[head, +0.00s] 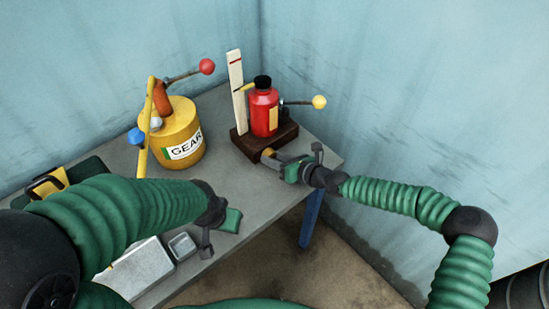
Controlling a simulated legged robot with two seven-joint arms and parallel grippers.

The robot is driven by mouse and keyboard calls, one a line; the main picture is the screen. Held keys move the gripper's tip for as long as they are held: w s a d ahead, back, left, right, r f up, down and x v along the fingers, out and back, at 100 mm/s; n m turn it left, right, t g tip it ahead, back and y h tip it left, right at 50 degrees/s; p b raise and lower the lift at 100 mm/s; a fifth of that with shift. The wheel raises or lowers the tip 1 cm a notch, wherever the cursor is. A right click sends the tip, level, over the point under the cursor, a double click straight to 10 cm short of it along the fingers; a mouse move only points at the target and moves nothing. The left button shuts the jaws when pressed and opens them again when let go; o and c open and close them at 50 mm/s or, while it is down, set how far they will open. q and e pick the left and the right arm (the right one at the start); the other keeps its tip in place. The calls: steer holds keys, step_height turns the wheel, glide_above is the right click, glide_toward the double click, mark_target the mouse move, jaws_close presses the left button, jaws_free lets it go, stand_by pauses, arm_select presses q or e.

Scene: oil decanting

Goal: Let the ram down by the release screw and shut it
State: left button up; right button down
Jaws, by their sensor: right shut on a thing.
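A red jack (264,114) with a black top and a yellow label stands upright on a dark brown block (282,140). A yellow pointer (247,87) sticks out near its top towards a white upright scale (236,90) with a red mark. A lever with a yellow ball (319,102) points right. The orange knob of the release screw (268,152) shows low at the block's front. My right gripper (273,160) is shut on this release screw; its fingers partly hide it. My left gripper (212,240) is over the table's front edge, its jaws unclear.
A yellow can (178,137) labelled GEAR, with a red-balled lever (206,67) and a blue knob (136,136), stands left on the grey table (225,180). A metal tray (140,270) and a small square dish (182,246) lie at the front. Walls close off the back and right.

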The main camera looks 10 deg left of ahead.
arm_select(q)
steer(key=shift+w+p+v, duration=0.25)
steer(key=shift+p+v, duration=0.75)
steer(key=shift+p, duration=0.05)
arm_select(e)
steer(key=shift+r+n+t+h, duration=0.2)
steer(key=shift+n+t+h, duration=0.1)
steer(key=shift+n+h, duration=0.15)
steer(key=shift+n+p, duration=0.45)
steer(key=shift+n, duration=0.1)
steer(key=shift+f+n+t+h, duration=0.1)
steer(key=shift+n+t+h, duration=0.35)
steer(key=shift+n+t, duration=0.05)
arm_select(q)
steer(key=shift+r, duration=0.75)
arm_select(e)
steer(key=shift+n+t, duration=0.4)
steer(key=shift+n, duration=0.3)
steer(key=shift+h, duration=0.3)
steer(key=c, duration=1.1)
jaws_free()
steer(key=shift+c, duration=0.2)
steer(key=shift+s, duration=0.15)
